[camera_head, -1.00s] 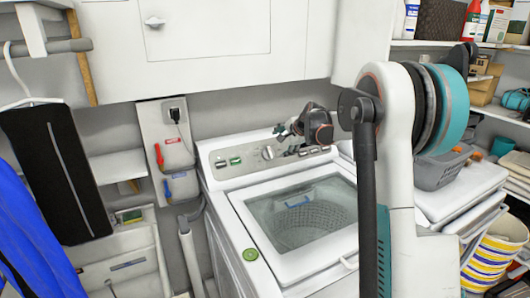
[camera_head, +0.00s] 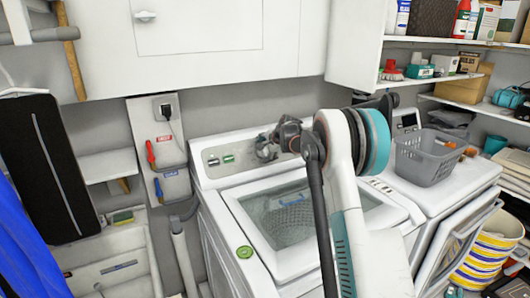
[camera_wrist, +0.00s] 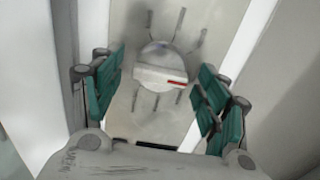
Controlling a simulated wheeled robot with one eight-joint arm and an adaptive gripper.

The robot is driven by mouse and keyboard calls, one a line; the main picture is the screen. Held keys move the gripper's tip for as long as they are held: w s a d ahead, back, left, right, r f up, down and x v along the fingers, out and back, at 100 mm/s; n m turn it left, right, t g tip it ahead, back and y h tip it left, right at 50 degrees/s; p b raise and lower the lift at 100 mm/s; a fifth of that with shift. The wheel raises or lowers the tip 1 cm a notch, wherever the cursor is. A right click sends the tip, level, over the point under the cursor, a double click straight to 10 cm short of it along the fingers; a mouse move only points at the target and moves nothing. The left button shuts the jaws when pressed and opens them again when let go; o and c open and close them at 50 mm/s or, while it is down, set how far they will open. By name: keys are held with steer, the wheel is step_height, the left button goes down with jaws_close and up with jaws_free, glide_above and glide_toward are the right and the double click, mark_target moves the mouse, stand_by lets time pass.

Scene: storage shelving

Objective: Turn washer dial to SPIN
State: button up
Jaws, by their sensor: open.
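The white washer (camera_head: 205,213) stands against the back wall, with its control panel (camera_head: 213,170) along the rear edge. In the wrist view, the dial (camera_wrist: 160,66) is a round white knob with a raised grip bar and a red mark at one end. Grey marks ring it on the panel, too blurred to read. My gripper (camera_wrist: 160,98) is open, with its teal finger pads on either side of the dial and apart from it. In the head view, my gripper (camera_head: 266,148) is at the panel and largely covers the dial there.
The washer's lid (camera_head: 262,264) is down, with a window onto the drum. A green round object (camera_head: 245,252) lies on its front left corner. A white cabinet (camera_head: 200,40) hangs above. To the right is a second machine with a grey basket (camera_head: 425,160) on top.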

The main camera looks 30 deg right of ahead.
steer(key=c, duration=1.1)
